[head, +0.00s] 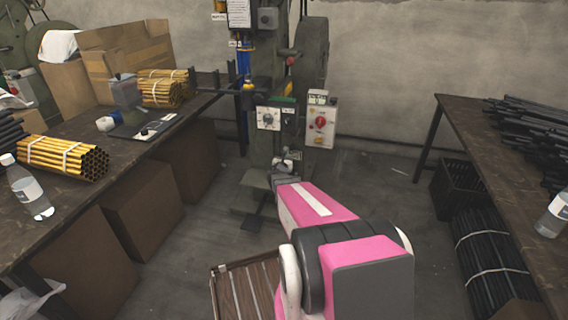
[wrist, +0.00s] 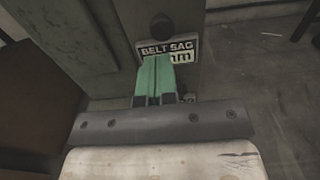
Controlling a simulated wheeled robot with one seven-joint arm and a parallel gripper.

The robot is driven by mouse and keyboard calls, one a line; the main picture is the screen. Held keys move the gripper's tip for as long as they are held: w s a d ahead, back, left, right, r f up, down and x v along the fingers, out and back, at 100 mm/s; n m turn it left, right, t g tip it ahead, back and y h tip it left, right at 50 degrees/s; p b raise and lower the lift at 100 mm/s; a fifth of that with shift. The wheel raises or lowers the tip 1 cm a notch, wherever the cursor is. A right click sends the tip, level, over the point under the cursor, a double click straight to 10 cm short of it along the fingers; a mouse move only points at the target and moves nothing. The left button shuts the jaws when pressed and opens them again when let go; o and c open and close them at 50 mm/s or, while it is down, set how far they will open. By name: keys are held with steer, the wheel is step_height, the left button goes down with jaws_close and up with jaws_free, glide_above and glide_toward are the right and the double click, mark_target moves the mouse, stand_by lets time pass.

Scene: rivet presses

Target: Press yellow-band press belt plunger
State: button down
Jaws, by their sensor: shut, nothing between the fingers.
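The green press (head: 262,150) stands at the back centre, with a yellow part (head: 270,86) across its upper body. In the wrist view, a black round knob (wrist: 162,26), which looks like the belt plunger, sits on the press face just above a plate (wrist: 180,47) reading "BELT SAG". My gripper (wrist: 157,62) is shut and empty; its green fingertips overlap the plate below the knob in the picture. I cannot tell whether they touch the press. In the head view my gripper (head: 284,160) is at the lower press column, where the knob cannot be made out.
A left workbench (head: 120,165) holds yellow tube bundles (head: 62,157) and a bottle. A right bench (head: 475,135) holds dark rods. A control box (head: 320,124) with a red knob is on the press's right. A slatted wooden pallet (head: 240,290) lies near my arm.

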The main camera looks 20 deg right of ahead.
steer(key=shift+x, duration=3.1)
steer(key=shift+x, duration=1.15)
glide_toward(291, 148)
steer(key=v, duration=0.4)
steer(key=shift+s+a, duration=0.1)
steer(key=shift+a, duration=0.2)
